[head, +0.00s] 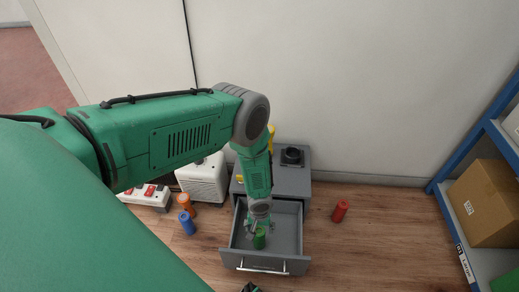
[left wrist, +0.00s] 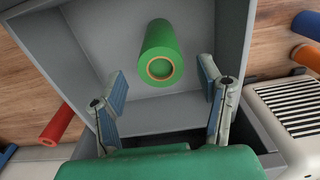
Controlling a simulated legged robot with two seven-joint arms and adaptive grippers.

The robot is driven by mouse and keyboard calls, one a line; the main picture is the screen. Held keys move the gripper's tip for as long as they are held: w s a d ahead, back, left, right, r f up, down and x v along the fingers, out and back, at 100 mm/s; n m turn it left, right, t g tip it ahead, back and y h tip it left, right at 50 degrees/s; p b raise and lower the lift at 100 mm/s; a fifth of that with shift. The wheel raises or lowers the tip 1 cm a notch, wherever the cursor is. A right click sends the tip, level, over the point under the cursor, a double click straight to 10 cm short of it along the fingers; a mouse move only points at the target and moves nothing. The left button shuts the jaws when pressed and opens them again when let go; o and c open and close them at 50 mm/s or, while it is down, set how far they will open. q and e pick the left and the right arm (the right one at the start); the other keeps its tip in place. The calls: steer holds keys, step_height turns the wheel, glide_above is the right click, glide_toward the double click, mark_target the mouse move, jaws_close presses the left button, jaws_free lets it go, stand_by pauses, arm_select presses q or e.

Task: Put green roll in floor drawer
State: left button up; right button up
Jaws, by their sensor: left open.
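The green roll (head: 259,239) is inside the open floor drawer (head: 290,262) and appears to stand upright. In the left wrist view the roll (left wrist: 160,45) shows its round end with an orange-brown core, against the grey drawer floor (left wrist: 180,110). My left gripper (head: 258,226) reaches down into the drawer at the roll. In the left wrist view its two fingers (left wrist: 162,90) are wide apart, with nothing between their tips; the roll is just beyond them. Whether the roll touches the drawer floor is hard to tell. My right gripper does not show clearly.
The grey cabinet (head: 293,182) bears a dark object (head: 292,156) on top. Blue (head: 186,222) and orange (head: 187,205) rolls stand left, near a white heater-like box (head: 205,180). A blue shelf with a carton (head: 485,204) is at right.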

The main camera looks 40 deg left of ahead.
arm_select(q)
steer(key=r+p, duration=0.1)
steer(key=r, duration=0.1)
steer(key=r+p, duration=0.1)
steer(key=r, duration=0.1)
steer(key=r+p, duration=0.1)
steer(key=r, duration=0.2)
steer(key=shift+a, duration=0.25)
steer(key=s+r+m, duration=0.7)
steer(key=s+r, duration=1.2)
steer(key=r, duration=0.1)
steer(key=shift+s+d+r+t, duration=0.2)
steer(key=shift+s+d+t, duration=0.1)
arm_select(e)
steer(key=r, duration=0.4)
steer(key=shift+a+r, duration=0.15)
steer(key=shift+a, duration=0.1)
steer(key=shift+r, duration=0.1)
